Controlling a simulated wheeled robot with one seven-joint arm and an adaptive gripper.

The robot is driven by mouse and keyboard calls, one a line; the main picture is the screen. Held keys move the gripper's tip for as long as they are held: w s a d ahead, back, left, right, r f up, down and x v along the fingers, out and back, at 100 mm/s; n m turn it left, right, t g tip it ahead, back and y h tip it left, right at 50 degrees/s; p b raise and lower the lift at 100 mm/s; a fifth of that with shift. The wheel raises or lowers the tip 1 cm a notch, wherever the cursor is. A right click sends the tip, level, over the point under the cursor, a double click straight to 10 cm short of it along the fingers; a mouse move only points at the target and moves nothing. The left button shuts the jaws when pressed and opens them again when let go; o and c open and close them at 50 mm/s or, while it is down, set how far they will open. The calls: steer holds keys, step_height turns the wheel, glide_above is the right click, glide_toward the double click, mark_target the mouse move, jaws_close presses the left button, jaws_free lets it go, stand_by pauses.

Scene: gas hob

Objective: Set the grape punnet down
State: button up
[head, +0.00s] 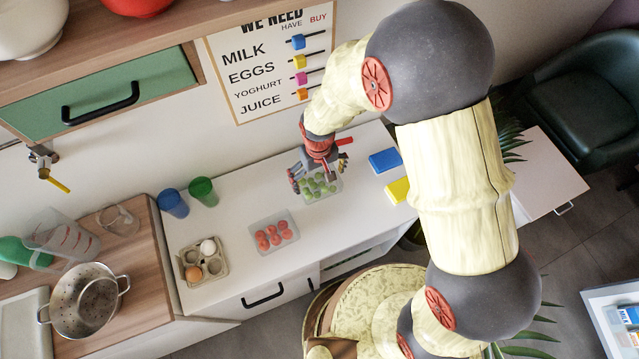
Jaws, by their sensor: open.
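The grape punnet (321,186) is a clear tray of green grapes on the white counter (255,207), near the counter's back middle. It looks level and appears to rest on the surface. My gripper (312,178) is over the punnet's back edge, with its fingers open beside and above it. The fingers partly hide the punnet's back and left side, and I cannot tell whether they touch it.
A punnet of red tomatoes (273,234) and an egg carton (203,262) stand to the left. Blue (173,203) and green (203,191) cups stand behind the carton. Blue (385,161) and yellow (398,190) blocks lie to the right. Bare counter surrounds the grapes' front.

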steer(key=shift+a+f, duration=0.1)
steer(key=shift+f, duration=0.45)
steer(key=shift+c, duration=0.8)
steer(key=c, duration=0.8)
steer(key=shift+c, duration=0.3)
steer(key=shift+r, duration=0.1)
steer(key=shift+c, duration=0.8)
